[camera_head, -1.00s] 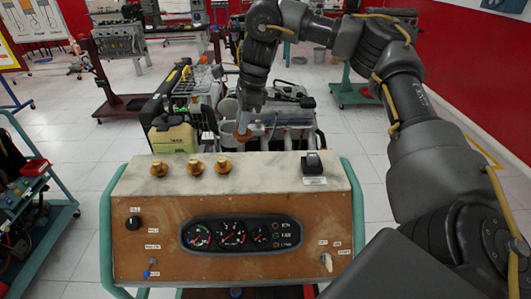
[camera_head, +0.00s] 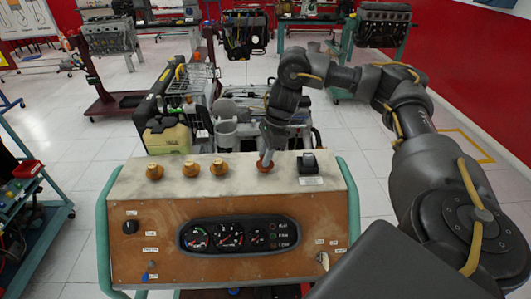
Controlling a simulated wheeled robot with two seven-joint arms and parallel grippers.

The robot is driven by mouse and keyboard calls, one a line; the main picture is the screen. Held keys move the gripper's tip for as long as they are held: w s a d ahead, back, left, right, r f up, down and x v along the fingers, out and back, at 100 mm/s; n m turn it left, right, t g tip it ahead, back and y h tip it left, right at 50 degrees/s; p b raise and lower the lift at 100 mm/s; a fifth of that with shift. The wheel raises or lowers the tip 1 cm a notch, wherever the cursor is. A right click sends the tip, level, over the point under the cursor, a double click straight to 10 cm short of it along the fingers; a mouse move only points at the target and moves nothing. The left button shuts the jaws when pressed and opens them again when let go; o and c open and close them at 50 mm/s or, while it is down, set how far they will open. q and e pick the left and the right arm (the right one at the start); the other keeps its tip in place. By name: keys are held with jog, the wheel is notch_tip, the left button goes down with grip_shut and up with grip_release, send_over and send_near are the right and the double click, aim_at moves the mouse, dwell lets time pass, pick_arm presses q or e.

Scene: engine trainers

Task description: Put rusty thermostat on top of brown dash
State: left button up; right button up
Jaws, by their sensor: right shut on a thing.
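The brown dash (camera_head: 165,205) is a sloped panel with a pale flat top and gauges, in the lower middle of the head view. My right gripper (camera_head: 266,159) reaches down over the top, near its back edge. It is shut on the rusty thermostat (camera_head: 265,168), a small orange-brown piece mostly hidden by the fingers. The thermostat is at or just above the pale top; I cannot tell whether it touches. My left gripper is not in view.
Three brass-coloured pieces (camera_head: 186,170) stand in a row on the top, left of my gripper. A black switch (camera_head: 308,164) stands close on the right. An engine with a yellowish tank (camera_head: 168,138) stands behind the dash.

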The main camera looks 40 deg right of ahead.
jog(key=shift+w+f, duration=0.15)
jog(key=o, duration=1)
jog(key=p+v, duration=0.1)
jog(key=v, duration=1.1)
jog(key=shift+p, duration=0.4)
